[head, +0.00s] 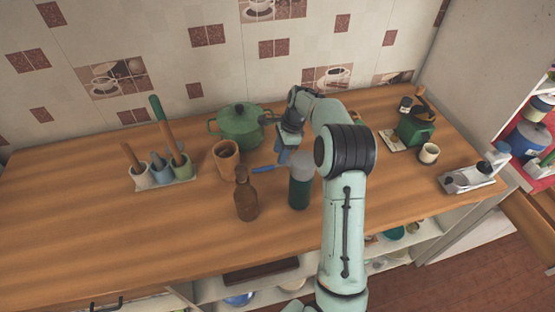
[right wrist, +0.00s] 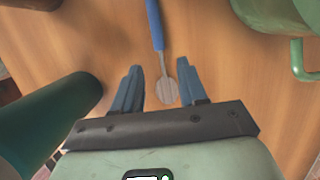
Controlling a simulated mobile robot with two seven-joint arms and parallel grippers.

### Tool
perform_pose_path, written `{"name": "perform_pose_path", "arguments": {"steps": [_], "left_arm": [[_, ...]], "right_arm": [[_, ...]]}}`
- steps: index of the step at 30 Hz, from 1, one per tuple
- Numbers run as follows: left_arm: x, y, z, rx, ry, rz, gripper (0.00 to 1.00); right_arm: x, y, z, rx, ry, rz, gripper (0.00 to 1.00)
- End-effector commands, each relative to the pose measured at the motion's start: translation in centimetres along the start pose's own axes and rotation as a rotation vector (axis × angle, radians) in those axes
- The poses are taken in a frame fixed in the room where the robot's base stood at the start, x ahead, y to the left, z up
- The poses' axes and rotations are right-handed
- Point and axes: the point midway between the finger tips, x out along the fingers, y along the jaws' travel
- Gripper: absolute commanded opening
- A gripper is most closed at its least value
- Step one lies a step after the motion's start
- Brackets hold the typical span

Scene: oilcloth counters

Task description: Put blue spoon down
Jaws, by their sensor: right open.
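The blue spoon (head: 263,169) lies on the wooden counter (head: 110,225), its blue handle pointing left in the head view. In the right wrist view its handle (right wrist: 155,25) runs up to the top edge, and its grey bowl (right wrist: 167,90) shows between my fingers, with a gap on both sides. My right gripper (head: 283,155) is open and empty over the bowl end; it also shows in the right wrist view (right wrist: 159,84). The bowl is hidden by the gripper in the head view. My left gripper is not in view.
A green pot (head: 238,126) stands behind the spoon, a wooden cup (head: 226,160) to its left. A brown bottle (head: 246,200) and a dark green bottle (head: 299,190) stand in front. A utensil holder (head: 165,181) is further left. The front left counter is clear.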

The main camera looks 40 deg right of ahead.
Motion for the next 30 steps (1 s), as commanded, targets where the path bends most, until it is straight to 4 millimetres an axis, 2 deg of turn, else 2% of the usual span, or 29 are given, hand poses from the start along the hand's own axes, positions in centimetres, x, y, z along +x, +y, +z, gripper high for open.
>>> {"name": "perform_pose_path", "arguments": {"steps": [1,3,10,11,12,13,24,30], "left_arm": [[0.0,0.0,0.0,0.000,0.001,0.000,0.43],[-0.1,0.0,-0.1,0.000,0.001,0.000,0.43],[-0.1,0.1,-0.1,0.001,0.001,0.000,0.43],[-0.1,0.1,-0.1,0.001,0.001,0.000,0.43],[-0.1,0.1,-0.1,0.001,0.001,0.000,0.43],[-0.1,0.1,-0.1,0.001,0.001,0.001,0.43],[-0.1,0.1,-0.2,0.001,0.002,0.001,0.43],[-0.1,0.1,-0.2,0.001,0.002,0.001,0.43]], "right_arm": [[-1.4,-0.1,0.0,-0.001,0.000,-0.006,0.42],[-2.9,-0.1,0.0,0.000,0.001,-0.006,0.42],[-6.3,-0.1,0.0,0.000,0.000,-0.003,0.42],[-6.5,-0.1,0.0,0.000,0.000,-0.001,0.39],[-6.8,-0.1,0.0,0.000,0.001,0.000,0.26],[-6.9,-0.1,0.0,0.000,0.003,0.001,0.18],[-7.4,-2.8,0.9,0.003,0.174,0.148,0.18],[-7.7,-3.2,1.8,0.020,0.257,0.201,0.18]]}}
